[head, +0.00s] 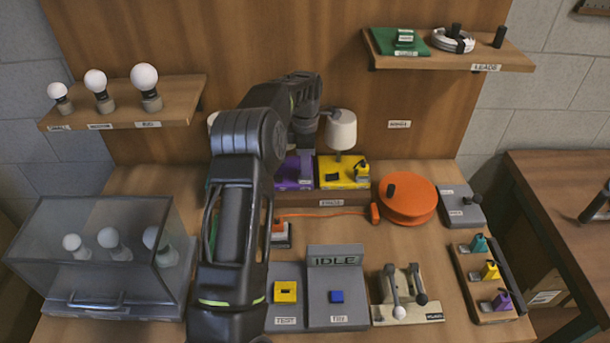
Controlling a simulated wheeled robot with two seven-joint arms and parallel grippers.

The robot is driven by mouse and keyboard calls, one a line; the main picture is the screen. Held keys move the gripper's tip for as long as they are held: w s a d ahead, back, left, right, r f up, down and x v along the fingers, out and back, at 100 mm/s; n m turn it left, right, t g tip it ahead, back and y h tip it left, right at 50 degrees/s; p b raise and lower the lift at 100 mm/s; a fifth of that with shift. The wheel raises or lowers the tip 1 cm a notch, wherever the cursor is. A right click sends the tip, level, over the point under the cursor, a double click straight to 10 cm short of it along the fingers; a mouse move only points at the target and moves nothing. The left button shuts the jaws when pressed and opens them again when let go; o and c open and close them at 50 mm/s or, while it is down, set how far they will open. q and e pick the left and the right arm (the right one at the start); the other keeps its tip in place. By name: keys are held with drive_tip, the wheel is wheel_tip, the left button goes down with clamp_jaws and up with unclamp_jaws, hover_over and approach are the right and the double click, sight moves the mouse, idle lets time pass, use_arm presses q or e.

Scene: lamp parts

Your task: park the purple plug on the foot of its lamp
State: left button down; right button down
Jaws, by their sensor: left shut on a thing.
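The purple lamp foot (291,177) sits on the raised stand at the back centre, partly behind my left arm. My left gripper (304,147) points down over the right part of this foot. It is shut on a small purple piece, which I take to be the purple plug (305,156); it is mostly hidden. I cannot tell if it touches the foot. The purple lamp's shade is hidden behind my arm. My right gripper is not in view.
The yellow lamp foot (343,170) with its white shade (341,130) stands close on the right. An orange cord reel (408,203) is in front right. A rack (474,284) holds teal, yellow and purple pieces. A clear-lidded case (95,245) stands left.

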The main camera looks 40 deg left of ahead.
use_arm(q)
drive_tip(key=shift+f, duration=0.4)
idle(1.3)
drive_tip(key=c, duration=1.2)
unclamp_jaws()
drive_tip(key=shift+r, duration=0.1)
drive_tip(key=shift+r+b, duration=0.3)
drive_tip(key=shift+b, duration=0.05)
wheel_tip(320, 180, up, 6)
drive_tip(key=shift+r+b, duration=0.15)
drive_tip(key=shift+b, duration=0.5)
drive_tip(key=shift+r, duration=0.4)
